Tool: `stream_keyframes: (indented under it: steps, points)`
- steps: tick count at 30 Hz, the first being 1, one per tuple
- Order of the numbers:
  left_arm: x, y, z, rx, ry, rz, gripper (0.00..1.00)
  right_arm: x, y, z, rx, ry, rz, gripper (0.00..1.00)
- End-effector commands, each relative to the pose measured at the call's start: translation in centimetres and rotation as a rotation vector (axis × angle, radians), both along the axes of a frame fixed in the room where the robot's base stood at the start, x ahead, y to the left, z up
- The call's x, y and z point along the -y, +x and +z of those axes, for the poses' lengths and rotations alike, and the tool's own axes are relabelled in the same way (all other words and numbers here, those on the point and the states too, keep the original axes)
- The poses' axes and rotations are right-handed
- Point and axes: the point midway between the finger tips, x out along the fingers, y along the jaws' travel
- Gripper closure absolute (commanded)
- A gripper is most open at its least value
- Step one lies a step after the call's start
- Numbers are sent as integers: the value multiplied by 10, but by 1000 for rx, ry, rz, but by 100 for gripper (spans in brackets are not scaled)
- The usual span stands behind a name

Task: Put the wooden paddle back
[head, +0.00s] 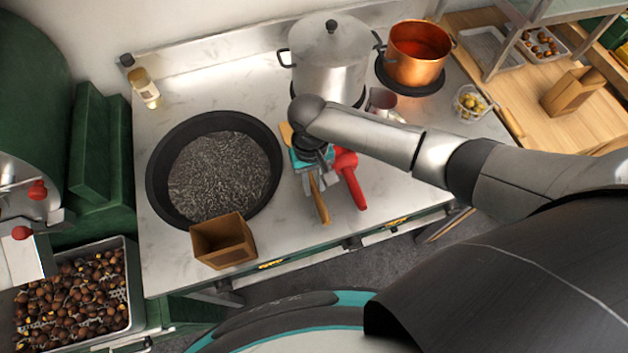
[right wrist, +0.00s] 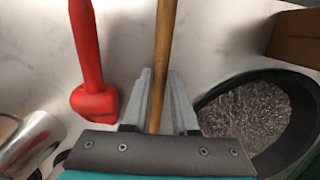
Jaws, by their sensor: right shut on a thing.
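The wooden paddle (head: 320,203) lies over the steel counter between the black pan and a red-handled tool. Its handle points toward the front edge, and a bit of wood shows behind my gripper. My right gripper (head: 312,182) is shut on the handle, low over the counter. In the right wrist view the handle (right wrist: 165,50) runs between the two fingers (right wrist: 158,105). The far part of the paddle is mostly hidden by my gripper and arm. I cannot tell whether it touches the counter. My left gripper is not in view.
The red tool (head: 350,180) lies close right of the paddle. The black pan (head: 154,188) is at left, with an open brown box (head: 222,245) at its front rim. A steel pot (head: 330,62) and copper pot (head: 417,52) stand behind. Bare counter (head: 290,228) lies in front.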

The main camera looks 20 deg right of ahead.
Motion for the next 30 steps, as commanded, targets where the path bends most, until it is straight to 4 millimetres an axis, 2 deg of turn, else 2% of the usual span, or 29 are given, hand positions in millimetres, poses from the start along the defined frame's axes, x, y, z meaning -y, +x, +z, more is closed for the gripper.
stream_keyframes:
  steps: [10, 11, 19, 20, 30]
  points:
    - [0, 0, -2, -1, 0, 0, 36, 0, 0, -5, 0, 0, -1, 100]
    - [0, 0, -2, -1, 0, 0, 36, 0, 0, -4, 0, 0, -1, 71]
    - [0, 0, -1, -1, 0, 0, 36, 0, 0, -4, 0, 0, -1, 41]
    - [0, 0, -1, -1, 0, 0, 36, 0, 0, -4, 0, 0, -1, 38]
    - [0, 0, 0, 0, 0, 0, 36, 0, 1, 2, 1, 1, 0, 38]
